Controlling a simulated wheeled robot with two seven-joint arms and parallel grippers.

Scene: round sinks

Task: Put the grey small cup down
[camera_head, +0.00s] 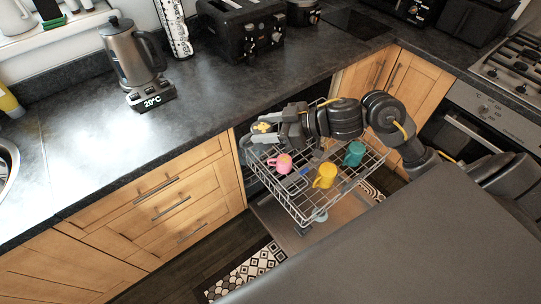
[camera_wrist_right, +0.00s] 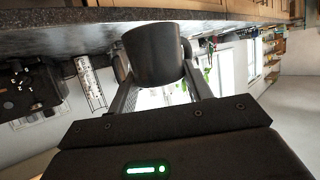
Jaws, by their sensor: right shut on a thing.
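The grey small cup (camera_wrist_right: 155,55) is held between the fingers of my right gripper (camera_wrist_right: 160,90) in the wrist view. It looks dark grey, with its handle on the right side. In the head view my right gripper (camera_head: 258,138) is over the back left part of the dishwasher rack (camera_head: 299,214), near the counter edge. The grey cup is hard to make out there. I cannot tell whether it touches anything below. My left gripper is not in view.
The pulled-out rack holds a pink cup (camera_head: 283,163), a yellow cup (camera_head: 325,176) and a teal cup (camera_head: 354,154). A kettle (camera_head: 133,55) and a toaster (camera_head: 250,28) stand on the dark counter (camera_head: 205,95). The counter between kettle and front edge is clear.

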